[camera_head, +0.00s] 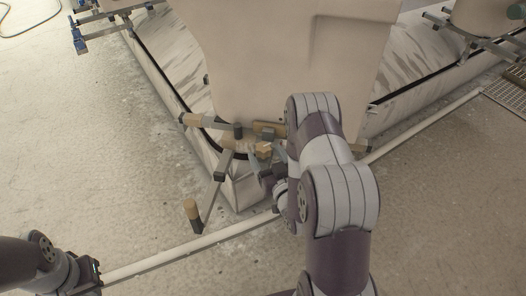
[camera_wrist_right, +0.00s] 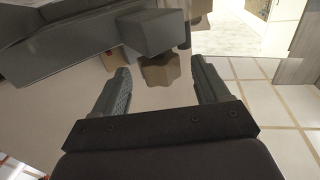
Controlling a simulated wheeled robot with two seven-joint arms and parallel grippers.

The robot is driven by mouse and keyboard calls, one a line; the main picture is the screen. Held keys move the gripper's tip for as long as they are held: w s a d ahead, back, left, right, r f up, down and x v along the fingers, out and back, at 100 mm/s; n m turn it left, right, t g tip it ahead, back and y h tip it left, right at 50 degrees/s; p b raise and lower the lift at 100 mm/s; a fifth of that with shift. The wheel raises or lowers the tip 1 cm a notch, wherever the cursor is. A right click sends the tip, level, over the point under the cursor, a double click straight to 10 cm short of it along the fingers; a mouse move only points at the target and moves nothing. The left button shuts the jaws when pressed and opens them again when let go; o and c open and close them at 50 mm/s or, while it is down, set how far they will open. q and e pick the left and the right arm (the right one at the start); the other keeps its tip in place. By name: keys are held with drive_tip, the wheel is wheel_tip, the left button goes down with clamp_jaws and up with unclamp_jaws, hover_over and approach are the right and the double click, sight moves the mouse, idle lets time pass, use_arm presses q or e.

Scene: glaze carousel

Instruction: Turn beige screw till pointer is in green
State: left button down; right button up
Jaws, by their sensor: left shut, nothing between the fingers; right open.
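The beige screw shows as a small tan, faceted knob (camera_head: 264,148) at the corner of the carousel frame, below the large beige body. In the right wrist view, a tan faceted piece (camera_wrist_right: 160,71) that looks like the same screw sits beneath a grey block. My right gripper (camera_head: 265,163) is open at the screw. In the wrist view its fingers (camera_wrist_right: 160,82) lie on either side of the screw, with gaps visible. My left gripper (camera_head: 92,278) is low at the left, shut and empty, its fingertips hard to make out. I cannot make out a pointer or green zone.
Grey bars with wooden-ended handles (camera_head: 194,212) stick out around the screw. The large beige body (camera_head: 270,60) stands behind it. A pale rail (camera_head: 190,249) runs along the floor in front. Bare floor (camera_head: 70,150) lies open at left.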

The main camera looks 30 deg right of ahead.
sight(267, 156)
drive_tip(key=shift+w+d, duration=0.15)
drive_tip(key=shift+w, duration=1.35)
drive_tip(key=c, duration=0.9)
drive_tip(key=shift+c, duration=0.2)
drive_tip(key=shift+m+h, duration=0.3)
drive_tip(key=shift+h, duration=0.2)
